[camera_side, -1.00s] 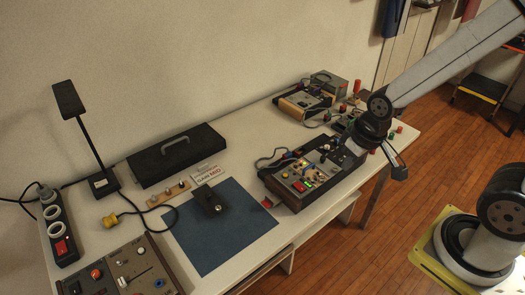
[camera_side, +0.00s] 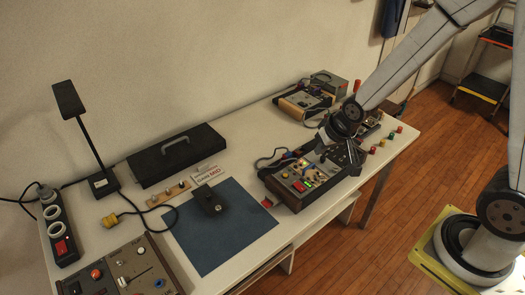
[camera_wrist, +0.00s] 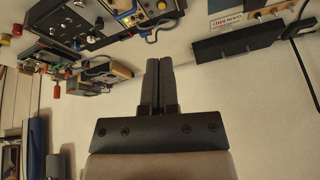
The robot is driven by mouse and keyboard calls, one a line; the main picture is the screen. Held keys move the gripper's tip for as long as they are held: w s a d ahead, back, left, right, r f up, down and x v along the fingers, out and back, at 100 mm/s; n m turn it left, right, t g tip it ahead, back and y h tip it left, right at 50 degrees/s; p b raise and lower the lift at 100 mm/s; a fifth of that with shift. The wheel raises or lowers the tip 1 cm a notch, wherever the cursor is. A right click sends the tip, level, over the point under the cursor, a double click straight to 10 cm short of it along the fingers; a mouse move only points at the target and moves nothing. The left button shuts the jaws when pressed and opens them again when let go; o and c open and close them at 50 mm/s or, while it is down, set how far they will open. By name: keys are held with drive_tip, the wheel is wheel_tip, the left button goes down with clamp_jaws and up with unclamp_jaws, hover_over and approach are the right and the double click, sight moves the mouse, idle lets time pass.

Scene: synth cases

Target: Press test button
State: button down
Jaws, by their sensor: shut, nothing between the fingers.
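A dark control box (camera_side: 284,200) with a grey top panel, small coloured buttons and knobs and a green lit display (camera_side: 308,182) sits right of the blue mat. Which button is the test button cannot be read. My gripper (camera_side: 324,155) hangs over the rear part of this box and hides part of its panel. In the wrist view my gripper (camera_wrist: 158,62) is shut and empty, its two dark fingers together. Part of a panel with coloured buttons (camera_wrist: 150,8) shows past the fingertips. Contact with the panel cannot be made out.
Another panel (camera_side: 118,268) stands at the front left, beside a power strip (camera_side: 56,228). A black case (camera_side: 176,156), a desk lamp (camera_side: 68,98), and a black device (camera_side: 208,203) on the blue mat (camera_side: 240,238) stand left. An orange-sided unit (camera_side: 303,100) is behind.

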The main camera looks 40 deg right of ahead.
sight(287, 177)
drive_tip(key=w+d+f+m+t+y, duration=0.1)
drive_tip(key=w+f+m+t, duration=0.3)
drive_tip(key=w+f, duration=0.4)
drive_tip(key=shift+w+m, duration=0.5)
drive_tip(key=shift+w, duration=1.5)
drive_tip(key=shift+f, duration=0.3)
drive_tip(key=shift+f, duration=4.2)
drive_tip(key=shift+f, duration=0.8)
drive_tip(key=shift+r, duration=0.8)
